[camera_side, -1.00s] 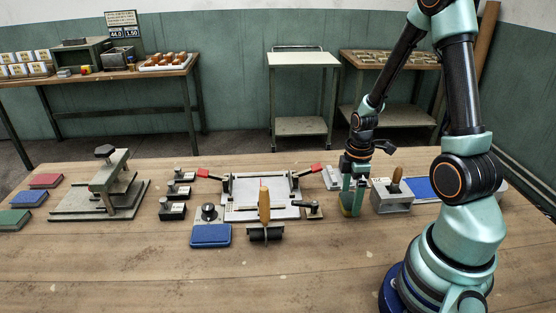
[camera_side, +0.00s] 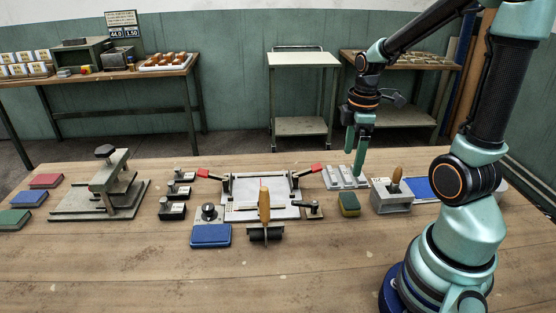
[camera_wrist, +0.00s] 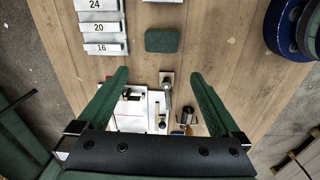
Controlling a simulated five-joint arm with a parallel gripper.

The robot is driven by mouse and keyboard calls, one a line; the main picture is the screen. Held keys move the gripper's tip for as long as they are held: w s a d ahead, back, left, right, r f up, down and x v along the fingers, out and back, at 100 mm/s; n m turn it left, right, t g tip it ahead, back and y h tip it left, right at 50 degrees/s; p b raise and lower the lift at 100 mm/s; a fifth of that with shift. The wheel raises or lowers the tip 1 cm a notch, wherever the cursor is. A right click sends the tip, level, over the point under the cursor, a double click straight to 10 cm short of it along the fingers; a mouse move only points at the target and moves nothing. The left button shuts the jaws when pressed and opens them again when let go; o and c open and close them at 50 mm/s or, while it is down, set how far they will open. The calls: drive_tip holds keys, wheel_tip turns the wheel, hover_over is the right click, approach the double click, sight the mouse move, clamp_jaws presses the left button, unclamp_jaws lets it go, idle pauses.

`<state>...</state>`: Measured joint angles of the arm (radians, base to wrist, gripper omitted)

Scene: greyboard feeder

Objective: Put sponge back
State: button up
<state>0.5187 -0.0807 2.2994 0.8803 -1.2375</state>
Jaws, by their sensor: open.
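My gripper (camera_side: 354,162) is open and empty, raised above and behind the sponge, over the grey numbered tray. In the wrist view my gripper (camera_wrist: 160,75) has its two green fingers spread wide with nothing between them.
The grey numbered tray (camera_side: 345,177) lies behind the sponge. A block with a wooden-handled tool (camera_side: 392,198) stands to its right. The clamp board (camera_side: 240,186) with red levers is at left, a blue pad (camera_side: 210,235) before it.

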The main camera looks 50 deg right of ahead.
drive_tip(key=w+a+r+m+t, duration=0.1)
drive_tip(key=a+r+m+t, duration=0.1)
drive_tip(key=a+r+m, duration=0.2)
drive_tip(key=a+r+m+t, duration=0.3)
drive_tip(key=a+r, duration=0.3)
drive_tip(key=a, duration=0.5)
drive_tip(key=shift+w+a+r+m, duration=0.25)
drive_tip(key=shift+w+m, duration=0.15)
drive_tip(key=shift+m, duration=0.2)
